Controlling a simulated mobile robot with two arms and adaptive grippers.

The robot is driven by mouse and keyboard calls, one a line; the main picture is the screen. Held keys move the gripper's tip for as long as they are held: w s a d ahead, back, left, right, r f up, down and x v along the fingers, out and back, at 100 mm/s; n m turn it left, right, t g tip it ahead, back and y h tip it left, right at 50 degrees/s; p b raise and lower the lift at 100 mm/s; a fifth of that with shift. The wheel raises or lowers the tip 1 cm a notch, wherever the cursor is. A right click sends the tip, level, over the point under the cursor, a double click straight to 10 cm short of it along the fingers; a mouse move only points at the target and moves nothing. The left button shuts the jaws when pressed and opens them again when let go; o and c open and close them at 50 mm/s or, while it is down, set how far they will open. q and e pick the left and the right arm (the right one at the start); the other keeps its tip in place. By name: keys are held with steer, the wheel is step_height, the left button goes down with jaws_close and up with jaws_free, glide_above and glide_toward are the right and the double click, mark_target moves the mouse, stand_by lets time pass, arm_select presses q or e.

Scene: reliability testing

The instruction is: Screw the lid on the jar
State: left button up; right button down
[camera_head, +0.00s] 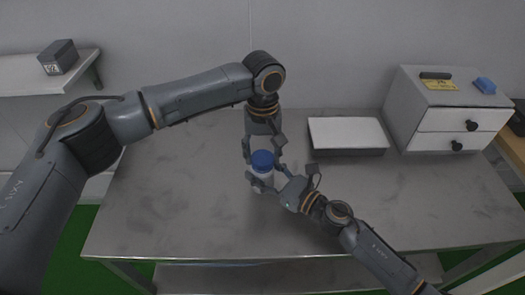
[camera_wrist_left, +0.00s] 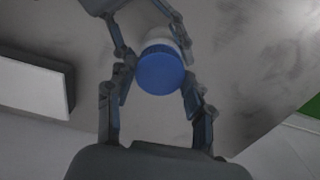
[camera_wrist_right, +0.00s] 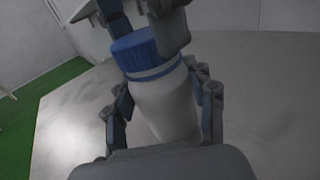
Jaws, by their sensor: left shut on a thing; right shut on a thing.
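The jar (camera_wrist_right: 165,103) is white with a blue lid (camera_wrist_right: 134,50) on its top. My right gripper (camera_head: 264,181) is shut around the jar's body, and its fingers (camera_wrist_right: 160,112) flank the jar in the right wrist view. My left gripper (camera_head: 262,153) comes from above and behind and is shut on the blue lid. In the left wrist view the lid (camera_wrist_left: 160,70) sits between the left fingertips, with a little of the white jar (camera_wrist_left: 163,37) behind it. I cannot tell how tightly the lid sits.
A grey metal table (camera_head: 180,195) lies below, clear at the left and front. A flat white-topped box (camera_head: 347,133) is behind right. A white drawer unit (camera_head: 440,115) with a yellow label (camera_head: 439,85) and a blue item (camera_head: 485,85) stands farther right. A wall shelf (camera_head: 30,80) holds a dark box (camera_head: 58,57).

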arm_select(q)
steer(key=m, duration=1.1)
steer(key=shift+m, duration=0.3)
steer(key=m, duration=0.3)
steer(key=shift+m, duration=0.4)
steer(key=m, duration=0.3)
steer(key=shift+m, duration=0.3)
steer(key=m, duration=1.1)
steer(key=shift+w, duration=0.1)
steer(key=m, duration=0.5)
steer(key=shift+m, duration=0.3)
steer(key=m, duration=0.5)
steer(key=shift+m, duration=0.3)
steer(key=m, duration=0.4)
